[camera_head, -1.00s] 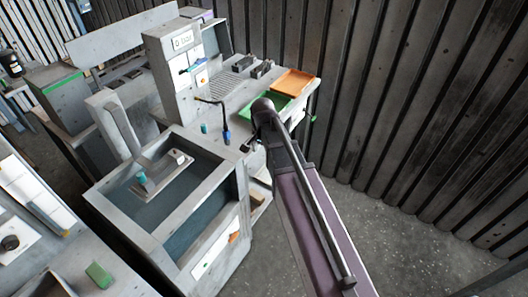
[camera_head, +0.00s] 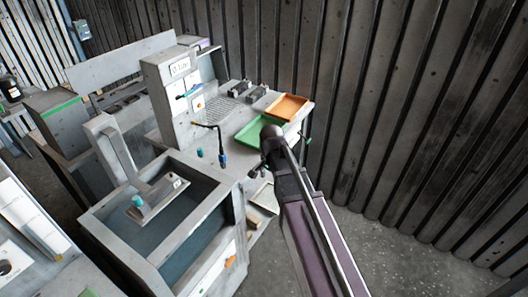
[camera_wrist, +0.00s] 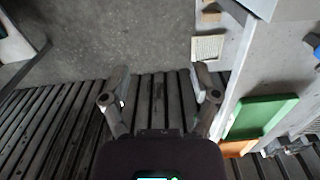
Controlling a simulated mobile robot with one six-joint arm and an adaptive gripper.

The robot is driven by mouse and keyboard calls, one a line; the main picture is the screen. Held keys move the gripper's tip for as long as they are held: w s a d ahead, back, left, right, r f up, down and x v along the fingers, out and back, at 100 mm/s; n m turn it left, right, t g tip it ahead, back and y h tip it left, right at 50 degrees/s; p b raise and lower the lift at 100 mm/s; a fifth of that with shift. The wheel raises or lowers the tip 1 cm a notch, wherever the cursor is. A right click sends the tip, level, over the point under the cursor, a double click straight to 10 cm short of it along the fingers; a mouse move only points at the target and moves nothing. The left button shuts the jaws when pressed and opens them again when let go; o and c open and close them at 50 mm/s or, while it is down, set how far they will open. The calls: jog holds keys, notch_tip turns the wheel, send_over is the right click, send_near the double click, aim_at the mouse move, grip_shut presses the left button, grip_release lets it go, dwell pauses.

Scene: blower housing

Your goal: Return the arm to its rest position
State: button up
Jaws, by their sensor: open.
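My gripper (camera_wrist: 158,92) is open in the wrist view, its two fingers spread apart with nothing between them. Beyond the fingers are grey floor and the dark ribbed wall. In the head view my arm reaches up from the bottom, right of the workbench, and its far end covers the bench's right edge near the green tray (camera_head: 262,127). The gripper's fingers are hard to make out there. The green tray also shows in the wrist view (camera_wrist: 262,115), to the right of the right finger and apart from it.
An orange tray (camera_head: 287,107) lies behind the green one on the grey bench. An open grey box-like basin (camera_head: 215,205) stands at the left, with a plate and teal knob (camera_head: 138,201) over it. The ribbed wall (camera_head: 420,120) is at the right. Bare floor (camera_head: 385,245) lies between.

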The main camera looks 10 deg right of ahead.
jog(key=s+d+n, duration=0.4)
jog(key=s+n, duration=0.5)
jog(key=s, duration=0.3)
jog(key=shift+s+d, duration=0.15)
jog(key=shift+d, duration=0.1)
